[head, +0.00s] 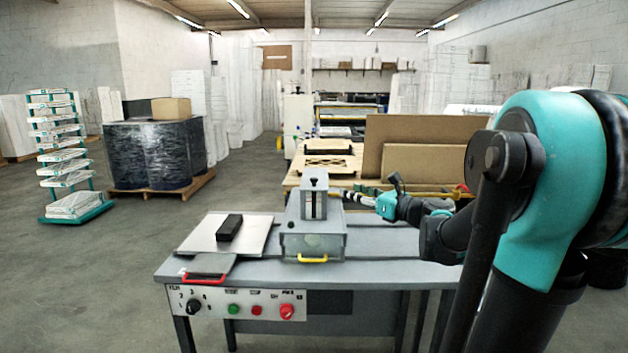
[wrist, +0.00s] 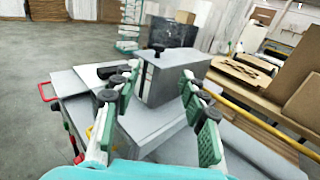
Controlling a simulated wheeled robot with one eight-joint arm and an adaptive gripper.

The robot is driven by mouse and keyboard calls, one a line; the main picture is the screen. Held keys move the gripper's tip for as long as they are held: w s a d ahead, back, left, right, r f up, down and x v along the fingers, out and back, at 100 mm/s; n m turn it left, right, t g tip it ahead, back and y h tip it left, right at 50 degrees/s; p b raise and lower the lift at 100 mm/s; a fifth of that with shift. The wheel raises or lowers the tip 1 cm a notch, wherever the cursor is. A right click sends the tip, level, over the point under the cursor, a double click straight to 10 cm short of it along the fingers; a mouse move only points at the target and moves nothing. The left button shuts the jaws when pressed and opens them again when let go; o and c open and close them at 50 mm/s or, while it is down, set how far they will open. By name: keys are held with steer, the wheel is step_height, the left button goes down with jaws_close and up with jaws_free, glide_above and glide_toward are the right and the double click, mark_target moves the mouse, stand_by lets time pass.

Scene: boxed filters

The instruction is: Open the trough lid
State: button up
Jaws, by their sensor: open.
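The grey trough unit (head: 318,244) stands on the workbench, with a yellow handle (head: 312,260) on its front edge. Its sloped grey top looks closed; which panel is the lid is hard to tell. A slotted upright block (head: 314,202) rises behind it. My gripper (head: 388,198) is to the right of the block, above the bench and apart from the handle. In the wrist view my gripper (wrist: 155,84) has its green-padded fingers spread with nothing held. The upright block (wrist: 172,80) shows beyond and between them. The yellow handle is mostly hidden behind the left finger there.
A pale plate (head: 200,234) with a black block (head: 228,227) lies left of the trough. A red handle (head: 205,280) and a control panel (head: 240,305) are at the bench front. Cardboard sheets (head: 425,140) stand behind. The bench top right of the trough is clear.

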steer(key=x, duration=1.7)
steer(key=shift+f, duration=0.15)
steer(key=shift+c, duration=0.4)
jaws_close()
